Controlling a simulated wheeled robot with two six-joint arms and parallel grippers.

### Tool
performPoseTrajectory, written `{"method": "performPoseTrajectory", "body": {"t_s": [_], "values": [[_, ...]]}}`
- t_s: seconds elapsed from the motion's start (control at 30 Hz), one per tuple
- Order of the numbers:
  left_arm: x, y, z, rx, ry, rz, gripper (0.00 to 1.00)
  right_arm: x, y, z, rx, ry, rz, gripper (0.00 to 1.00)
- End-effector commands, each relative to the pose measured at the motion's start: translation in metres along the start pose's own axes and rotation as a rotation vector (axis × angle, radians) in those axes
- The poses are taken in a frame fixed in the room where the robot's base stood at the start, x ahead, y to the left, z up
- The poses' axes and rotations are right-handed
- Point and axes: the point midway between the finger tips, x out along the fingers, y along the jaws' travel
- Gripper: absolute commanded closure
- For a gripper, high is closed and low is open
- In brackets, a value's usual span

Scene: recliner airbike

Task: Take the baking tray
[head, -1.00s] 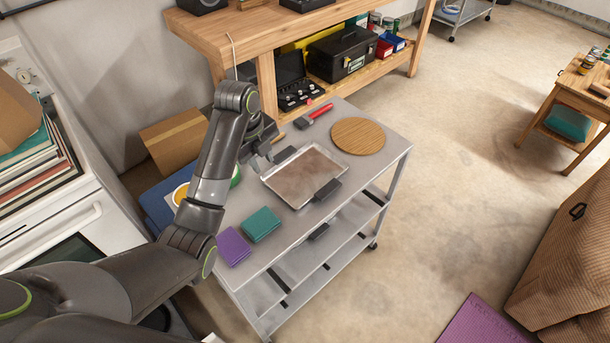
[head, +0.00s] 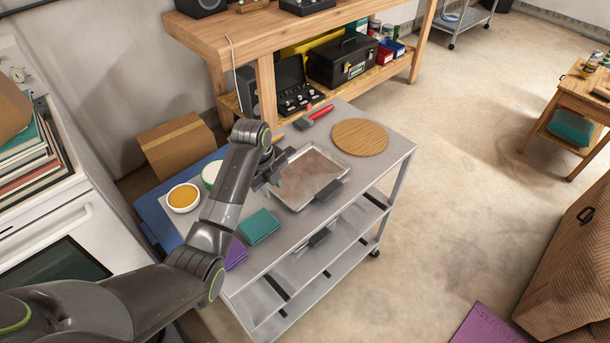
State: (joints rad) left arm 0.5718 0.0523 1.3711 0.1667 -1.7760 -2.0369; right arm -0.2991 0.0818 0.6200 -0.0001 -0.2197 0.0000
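The baking tray (head: 309,177) is a shallow metal pan with a brownish inside. It lies flat on the grey cart (head: 280,262), with a dark grip on its near right side. My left gripper (head: 271,173) is low over the cart at the tray's left edge. My wrist and gripper hide part of that edge. I cannot tell whether its fingers touch the tray or how far apart they are. My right gripper is not in view.
A round wooden board (head: 360,137) and a red-handled tool (head: 314,117) lie beyond the tray. A green cloth (head: 259,226), a purple cloth (head: 235,254) and a yellow-filled bowl (head: 183,197) are on the near and left side. A wooden workbench (head: 250,38) stands behind.

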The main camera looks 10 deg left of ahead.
Motion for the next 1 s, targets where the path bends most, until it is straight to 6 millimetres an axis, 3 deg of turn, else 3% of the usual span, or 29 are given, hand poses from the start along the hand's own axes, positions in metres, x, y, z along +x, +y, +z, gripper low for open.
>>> {"method": "performPoseTrajectory", "body": {"t_s": [0.33,0.67,0.9,1.0], "values": [[0.041,-0.005,-0.003,0.000,0.002,0.003,0.72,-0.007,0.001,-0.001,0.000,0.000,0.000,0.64],[0.047,-0.005,-0.003,0.000,0.000,0.001,0.72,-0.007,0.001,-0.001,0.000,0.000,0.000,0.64],[0.046,-0.005,-0.003,0.000,0.001,0.001,1.00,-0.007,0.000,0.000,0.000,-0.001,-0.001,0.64],[0.046,-0.005,-0.003,0.000,0.001,0.001,1.00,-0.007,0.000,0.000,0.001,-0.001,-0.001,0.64]]}}
